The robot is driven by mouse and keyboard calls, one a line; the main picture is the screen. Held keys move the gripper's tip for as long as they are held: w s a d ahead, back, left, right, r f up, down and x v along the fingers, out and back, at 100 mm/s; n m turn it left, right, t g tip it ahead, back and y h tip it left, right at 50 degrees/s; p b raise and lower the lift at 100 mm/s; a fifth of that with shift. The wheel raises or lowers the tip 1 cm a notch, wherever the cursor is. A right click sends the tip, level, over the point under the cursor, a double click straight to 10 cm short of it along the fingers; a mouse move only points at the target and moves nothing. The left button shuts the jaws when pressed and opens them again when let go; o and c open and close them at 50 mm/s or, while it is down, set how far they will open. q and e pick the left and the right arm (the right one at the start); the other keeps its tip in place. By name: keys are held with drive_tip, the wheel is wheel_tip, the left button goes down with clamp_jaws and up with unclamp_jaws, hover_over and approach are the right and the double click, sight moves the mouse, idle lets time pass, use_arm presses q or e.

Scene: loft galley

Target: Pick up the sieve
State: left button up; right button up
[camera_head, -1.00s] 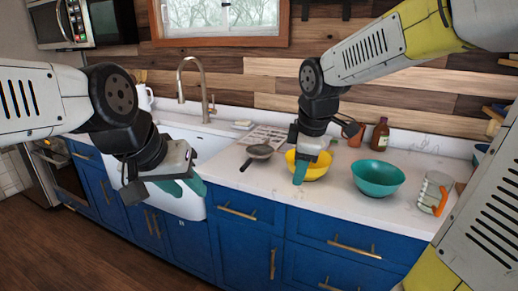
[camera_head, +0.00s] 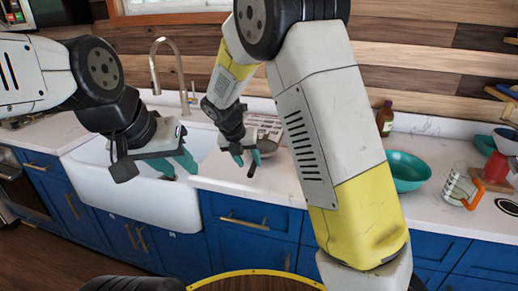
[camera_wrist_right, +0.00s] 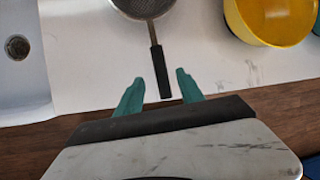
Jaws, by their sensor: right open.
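The sieve lies on the white counter with its dark handle (camera_head: 251,171) toward the front edge. In the head view its bowl is mostly hidden behind my right gripper and arm. In the right wrist view the mesh bowl (camera_wrist_right: 143,7) is cut by the top edge. My right gripper (camera_head: 246,160) is open just above the sieve. In its wrist view the handle end shows between the two teal fingertips (camera_wrist_right: 157,86), with gaps on both sides. My left gripper (camera_head: 176,164) hangs in front of the sink, empty, its opening unclear.
The white sink (camera_head: 125,190) lies left of the sieve. A yellow bowl (camera_wrist_right: 268,18) stands right of it, hidden by my arm in the head view. A teal bowl (camera_head: 408,172), a glass mug (camera_head: 457,187) and a brown bottle (camera_head: 384,118) stand further right.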

sight(252, 167)
drive_tip(key=x, duration=0.4)
drive_tip(key=shift+s+d+f, duration=0.2)
drive_tip(key=shift+s+f, duration=0.05)
drive_tip(key=shift+f, duration=0.05)
drive_tip(key=shift+c, duration=0.3)
clamp_jaws()
